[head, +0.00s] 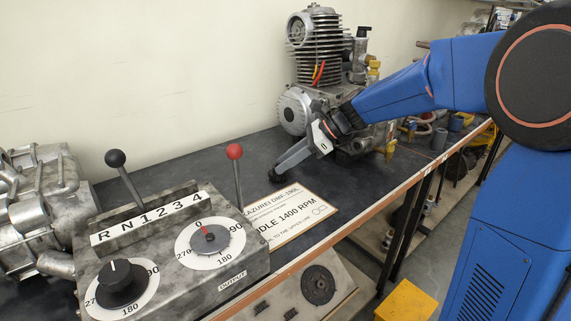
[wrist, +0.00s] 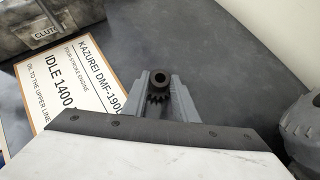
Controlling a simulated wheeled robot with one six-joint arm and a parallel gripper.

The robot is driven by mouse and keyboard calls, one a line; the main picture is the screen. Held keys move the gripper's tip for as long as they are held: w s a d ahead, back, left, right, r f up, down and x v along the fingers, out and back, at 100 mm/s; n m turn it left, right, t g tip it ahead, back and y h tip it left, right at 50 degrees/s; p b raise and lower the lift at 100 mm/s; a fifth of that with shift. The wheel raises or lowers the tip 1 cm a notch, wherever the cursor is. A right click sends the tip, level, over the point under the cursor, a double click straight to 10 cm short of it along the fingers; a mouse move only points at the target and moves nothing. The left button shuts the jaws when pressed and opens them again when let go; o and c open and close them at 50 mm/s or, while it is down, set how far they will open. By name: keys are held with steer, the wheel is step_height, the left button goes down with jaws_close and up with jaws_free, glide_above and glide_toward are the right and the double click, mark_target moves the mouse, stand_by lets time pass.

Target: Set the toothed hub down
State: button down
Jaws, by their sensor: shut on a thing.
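The toothed hub (wrist: 157,78) is a small dark part with a round bored collar and a ring of teeth, seen in the wrist view. My gripper (wrist: 158,88) is shut on it, with a grey finger on each side. In the head view my gripper (head: 281,168) reaches down and left over the dark bench top (head: 225,155), just behind the printed card. The hub shows there only as a small dark shape (head: 279,174) at the fingertips. I cannot tell whether it touches the bench. The fingers and gripper body hide part of it.
The white card (head: 290,216) lies flat near the bench's front edge. An engine (head: 318,75) stands behind and right of my gripper. A grey control box (head: 170,250) with levers and dials stands front left. Bare bench lies left of the gripper.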

steer(key=shift+f, duration=0.25)
steer(key=c, duration=1.4)
jaws_free()
steer(key=w+v, duration=0.1)
steer(key=v, duration=0.6)
steer(key=s+d+f+n+h, duration=0.1)
steer(key=s+d+n, duration=0.1)
steer(key=s, duration=0.4)
steer(key=s+d+f+n+h, duration=0.1)
steer(key=s+d+n+h, duration=0.1)
steer(key=s, duration=0.4)
steer(key=s+d+f+n+t+h, duration=0.1)
steer(key=s+d+n+h, duration=0.1)
steer(key=s+n, duration=0.3)
steer(key=shift+s+d, duration=0.65)
steer(key=shift+s, duration=0.4)
steer(key=s+d+f+n+t+h, duration=0.1)
steer(key=s+d+f+n+h, duration=0.1)
steer(key=s+d+n, duration=0.3)
steer(key=s+d+f+n+t+h, duration=0.1)
steer(key=s+d+f+n, duration=0.3)
steer(key=s, duration=0.5)
steer(key=shift+s+d+f+n+t+h, duration=0.35)
steer(key=shift+n+h, duration=0.25)
steer(key=shift+h, duration=0.3)
